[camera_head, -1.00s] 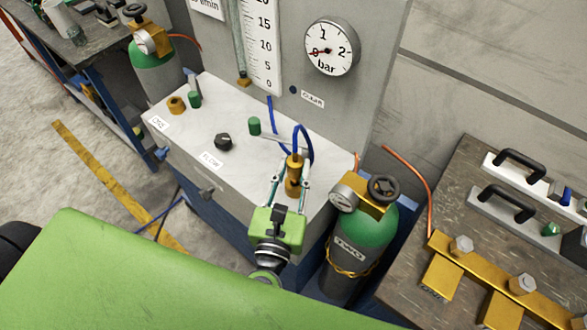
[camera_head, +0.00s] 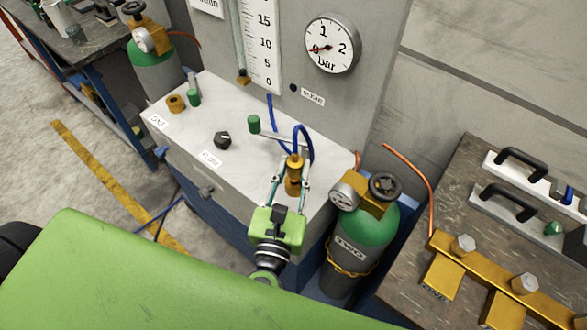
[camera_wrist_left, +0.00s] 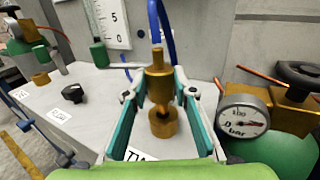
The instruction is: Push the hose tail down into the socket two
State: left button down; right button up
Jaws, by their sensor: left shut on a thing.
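The brass hose tail (camera_head: 294,162), with a blue hose (camera_head: 308,143) looping from its top, is upright between the fingers of my left gripper (camera_head: 291,182). The left gripper is shut on it. In the left wrist view the hose tail (camera_wrist_left: 158,75) stands over the round brass socket two (camera_wrist_left: 163,122), its narrow lower end at the socket's mouth. How deep it sits is hard to tell. The socket's label is partly hidden behind the green gripper body. My right gripper is not in view.
On the white panel top (camera_head: 190,118) stand a black flow knob (camera_head: 223,140), a second brass socket (camera_head: 176,104) and green-capped parts. A green gas cylinder (camera_head: 364,240) with gauge stands close to the right of the gripper. The upright panel with the bar gauge (camera_head: 332,46) rises behind.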

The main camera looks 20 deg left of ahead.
aim_at(293, 179)
pick_arm(q)
jog(key=shift+f+b, duration=1.5)
jog(key=shift+f, duration=0.1)
jog(key=c, duration=1.6)
grip_release()
jog(key=shift+f, duration=0.1)
jog(key=s, duration=0.4)
jog(key=s+d, duration=0.1)
jog(key=s, duration=0.7)
jog(key=shift+d, duration=0.15)
